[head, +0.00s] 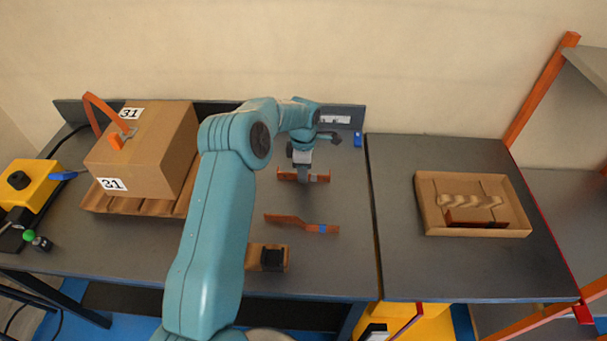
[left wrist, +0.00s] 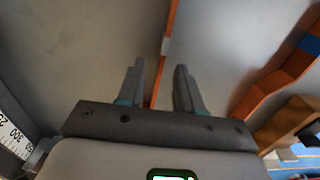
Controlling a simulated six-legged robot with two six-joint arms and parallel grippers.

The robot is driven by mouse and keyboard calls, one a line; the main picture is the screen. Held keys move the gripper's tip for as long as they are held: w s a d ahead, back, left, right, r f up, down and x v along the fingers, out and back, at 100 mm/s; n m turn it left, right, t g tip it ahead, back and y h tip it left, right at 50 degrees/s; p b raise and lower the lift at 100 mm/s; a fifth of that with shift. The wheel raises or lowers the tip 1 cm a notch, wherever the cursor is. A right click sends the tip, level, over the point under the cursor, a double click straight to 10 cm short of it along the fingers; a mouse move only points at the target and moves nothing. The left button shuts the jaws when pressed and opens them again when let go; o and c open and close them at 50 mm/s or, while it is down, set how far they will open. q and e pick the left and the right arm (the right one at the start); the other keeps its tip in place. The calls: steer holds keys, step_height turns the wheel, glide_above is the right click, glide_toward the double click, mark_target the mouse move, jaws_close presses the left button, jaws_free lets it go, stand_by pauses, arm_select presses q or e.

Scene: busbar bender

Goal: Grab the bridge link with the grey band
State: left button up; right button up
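The bridge link with the grey band (head: 321,178) is a thin copper-orange strip on the grey table. In the left wrist view this link (left wrist: 171,22) runs lengthwise between my fingers, with a small pale grey band on it. My left gripper (head: 303,168) is directly over the link, pointing down. In the left wrist view the left gripper (left wrist: 160,88) is open, with a finger on each side of the strip and gaps showing. Another bent link with a blue band (head: 290,220) lies nearer on the table. My right gripper is in neither view.
A cardboard box marked 31 (head: 150,150) stands on a pallet at left, beside a yellow device (head: 28,187). A wooden block with a black part (head: 267,257) lies near the front edge. A cardboard tray (head: 428,210) holding parts sits on the right table, which is otherwise clear.

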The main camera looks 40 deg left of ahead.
arm_select(q)
steer(key=shift+f, duration=0.1)
steer(key=c, duration=0.6)
jaws_close()
steer(key=shift+w, duration=0.1)
